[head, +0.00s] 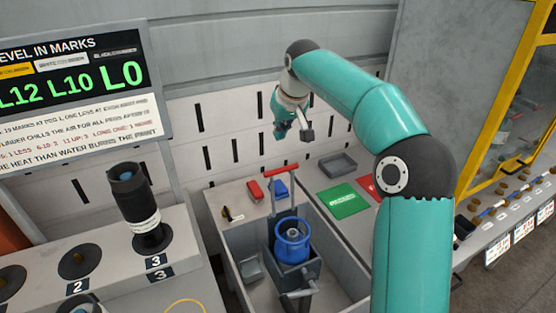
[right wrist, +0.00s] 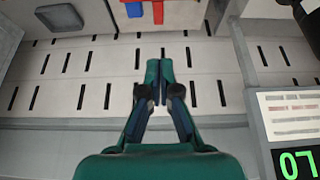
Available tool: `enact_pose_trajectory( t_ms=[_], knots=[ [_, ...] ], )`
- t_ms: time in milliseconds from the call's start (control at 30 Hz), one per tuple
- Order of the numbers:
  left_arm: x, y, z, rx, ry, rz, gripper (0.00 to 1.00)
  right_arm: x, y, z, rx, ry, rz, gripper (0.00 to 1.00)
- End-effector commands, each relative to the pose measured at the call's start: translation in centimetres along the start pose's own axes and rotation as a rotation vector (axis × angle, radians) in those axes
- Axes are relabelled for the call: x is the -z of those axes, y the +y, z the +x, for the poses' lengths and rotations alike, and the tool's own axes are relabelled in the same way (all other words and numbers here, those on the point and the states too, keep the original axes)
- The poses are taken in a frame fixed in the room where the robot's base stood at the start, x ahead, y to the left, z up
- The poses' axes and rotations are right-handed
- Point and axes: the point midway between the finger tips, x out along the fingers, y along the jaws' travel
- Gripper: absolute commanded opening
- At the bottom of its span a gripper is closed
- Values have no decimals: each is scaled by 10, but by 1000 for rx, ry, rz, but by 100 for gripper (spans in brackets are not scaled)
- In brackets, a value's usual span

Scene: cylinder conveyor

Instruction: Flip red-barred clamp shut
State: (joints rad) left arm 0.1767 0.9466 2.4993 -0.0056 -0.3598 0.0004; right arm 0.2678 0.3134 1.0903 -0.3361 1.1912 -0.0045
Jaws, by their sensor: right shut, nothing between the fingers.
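The red-barred clamp (head: 281,169) stands in the grey bin, its red crossbar raised on an upright grey post. The post rises behind a blue ringed cylinder (head: 292,241), which sits in a dark grey holder. My right gripper (head: 281,131) hangs above and behind the red bar, apart from it. In the right wrist view its fingers (right wrist: 163,68) are together with nothing between them. My left gripper is not in view.
A red block (head: 254,190) and a blue block (head: 280,188) lie on the ledge behind the clamp. A green mat (head: 344,200) and a grey tray (head: 337,164) lie to the right. A black cylinder (head: 135,200) stands on the left bench below the screen (head: 75,75).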

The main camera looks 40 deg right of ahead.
Motion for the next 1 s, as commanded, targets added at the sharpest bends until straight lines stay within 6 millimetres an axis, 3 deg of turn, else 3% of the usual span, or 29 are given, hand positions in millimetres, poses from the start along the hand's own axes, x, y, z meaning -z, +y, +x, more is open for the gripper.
enact_pose_trajectory(
  t_ms=[267,700,1000],
  knots=[
    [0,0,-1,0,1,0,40,0,0,15,0,-3,1,0],
    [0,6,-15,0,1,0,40,-1,1,101,-1,-6,2,0],
    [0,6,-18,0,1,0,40,-30,2,88,-1,0,4,0]
  ],
)
